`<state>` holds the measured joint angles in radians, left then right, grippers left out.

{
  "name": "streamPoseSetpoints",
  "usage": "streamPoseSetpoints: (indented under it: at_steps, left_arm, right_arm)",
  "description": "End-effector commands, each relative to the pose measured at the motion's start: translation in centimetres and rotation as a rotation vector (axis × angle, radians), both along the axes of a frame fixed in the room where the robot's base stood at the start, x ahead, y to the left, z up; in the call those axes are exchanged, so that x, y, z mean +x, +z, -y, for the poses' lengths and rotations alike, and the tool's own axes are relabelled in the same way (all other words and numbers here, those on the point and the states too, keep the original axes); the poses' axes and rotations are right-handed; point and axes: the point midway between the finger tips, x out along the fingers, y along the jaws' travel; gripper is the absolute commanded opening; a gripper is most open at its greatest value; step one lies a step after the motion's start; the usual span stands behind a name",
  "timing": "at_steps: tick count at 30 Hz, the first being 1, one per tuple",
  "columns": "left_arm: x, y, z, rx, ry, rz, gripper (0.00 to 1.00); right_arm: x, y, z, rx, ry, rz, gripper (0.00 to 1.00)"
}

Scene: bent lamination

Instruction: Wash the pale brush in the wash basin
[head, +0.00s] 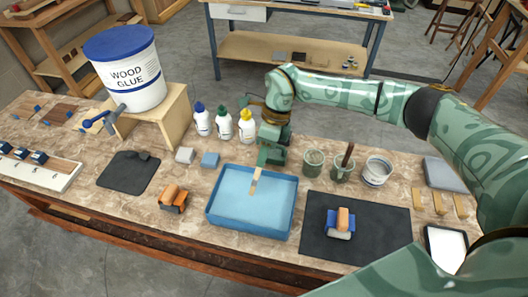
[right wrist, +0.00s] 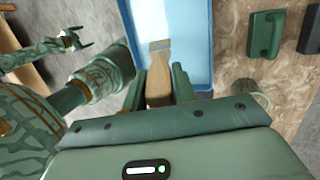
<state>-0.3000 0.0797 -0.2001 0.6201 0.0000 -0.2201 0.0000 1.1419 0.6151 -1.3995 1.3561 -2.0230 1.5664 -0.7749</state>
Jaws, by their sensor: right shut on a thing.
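The pale brush (head: 254,184) is held in my right gripper (head: 262,167), bristles downward. The brush also shows in the right wrist view (right wrist: 158,72), with its handle between the two fingers. The wash basin (head: 211,214) is a shallow blue tray at the front middle of the table. The brush is over its inside, near the back edge. I cannot tell whether the bristles touch the basin floor. A small part at the upper left of the right wrist view looks like my left gripper (right wrist: 70,40); its finger gap is unclear.
Several glue bottles (head: 223,124) stand behind the basin. Jars (head: 313,163), one with a dark brush (head: 347,155), and a metal pot (head: 377,171) stand right. A black mat (head: 385,236) bears a blue-framed roller (head: 340,224). An orange roller (head: 172,197) lies left.

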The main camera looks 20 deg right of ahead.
Motion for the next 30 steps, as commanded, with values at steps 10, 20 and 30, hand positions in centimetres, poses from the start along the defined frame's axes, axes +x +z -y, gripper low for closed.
streamPoseSetpoints:
  at_steps: [10,20,30]
  left_arm:
    - [0.0,0.0,0.0,0.0,0.0,0.0,0.83]
    - [0.1,0.8,0.0,0.0,0.0,0.002,0.83]
    - [0.4,3.7,0.0,0.0,0.0,0.009,0.83]
  right_arm:
    - [0.0,0.0,0.0,0.0,0.0,0.0,0.04]
    - [0.0,1.1,0.0,0.0,0.0,0.001,0.04]
    - [0.0,5.0,0.0,0.0,0.0,0.001,0.04]
